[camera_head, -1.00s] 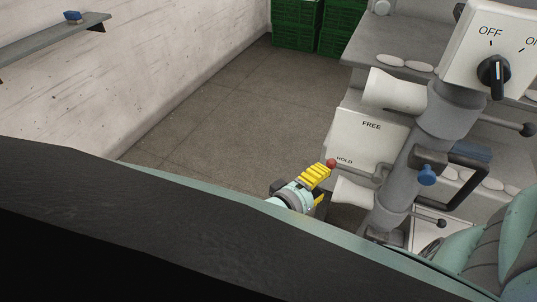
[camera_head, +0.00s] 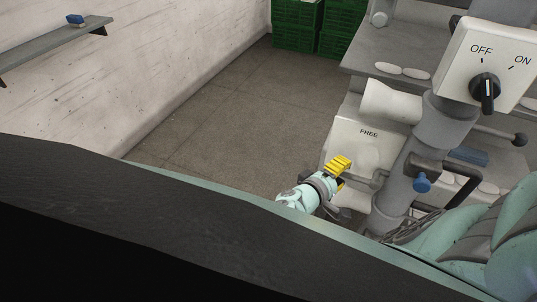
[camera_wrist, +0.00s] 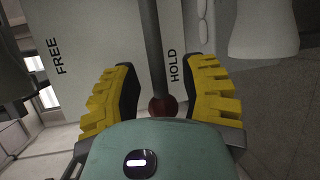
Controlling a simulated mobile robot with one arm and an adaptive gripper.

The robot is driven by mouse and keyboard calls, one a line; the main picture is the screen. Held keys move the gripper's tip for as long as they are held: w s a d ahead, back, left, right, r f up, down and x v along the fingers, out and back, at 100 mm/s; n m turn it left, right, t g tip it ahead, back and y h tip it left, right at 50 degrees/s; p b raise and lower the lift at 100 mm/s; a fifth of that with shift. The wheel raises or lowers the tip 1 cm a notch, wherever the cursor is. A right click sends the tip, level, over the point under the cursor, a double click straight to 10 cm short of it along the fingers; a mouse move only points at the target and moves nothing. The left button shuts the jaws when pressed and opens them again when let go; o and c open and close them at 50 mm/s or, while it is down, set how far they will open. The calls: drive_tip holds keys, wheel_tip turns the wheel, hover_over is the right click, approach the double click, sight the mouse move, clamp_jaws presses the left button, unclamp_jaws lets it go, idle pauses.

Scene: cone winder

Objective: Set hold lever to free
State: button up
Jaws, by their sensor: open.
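The hold lever is a grey rod with a dark red ball knob (camera_wrist: 163,107), seen in the wrist view. The knob lies between the two yellow-padded fingers of my gripper (camera_wrist: 165,95), which stand open with a gap on each side. The rod points toward the HOLD marking on the white label plate (camera_wrist: 100,50); FREE is at the plate's other end. In the head view my gripper (camera_head: 339,170) is in front of the plate (camera_head: 372,140), and it hides the knob and the HOLD word.
A grey column with a white cone (camera_head: 390,100) and a switch box with a black knob (camera_head: 484,88) stand to the right. Green crates (camera_head: 295,25) stand at the back. The floor to the left is clear.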

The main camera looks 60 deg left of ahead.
drive_tip(key=shift+o, duration=0.2)
clamp_jaws()
idle(0.4)
